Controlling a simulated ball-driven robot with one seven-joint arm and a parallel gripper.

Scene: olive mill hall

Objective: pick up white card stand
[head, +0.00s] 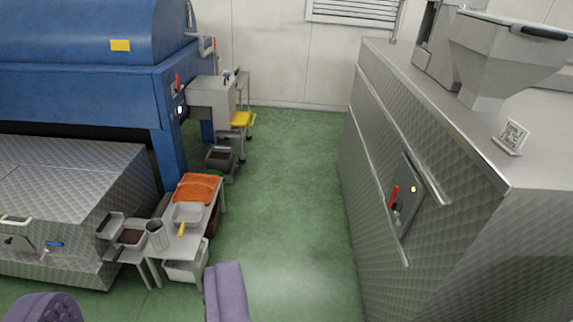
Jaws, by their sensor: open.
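The white card stand (512,137) is a small tilted sign with dark print, too small to read. It stands on the flat metal top of the large machine at the right, near that top's front edge. My gripper (134,295) shows only as two purple parts at the bottom edge, wide apart with nothing seen between them. It is open and far to the left of the card stand, not touching it.
A metal hopper (505,55) stands behind the card stand on the right-hand quilted steel machine (370,150). A blue machine (80,90) and a low bench (178,240) with trays and an orange cloth (197,187) are at left. The green floor (285,200) between is clear.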

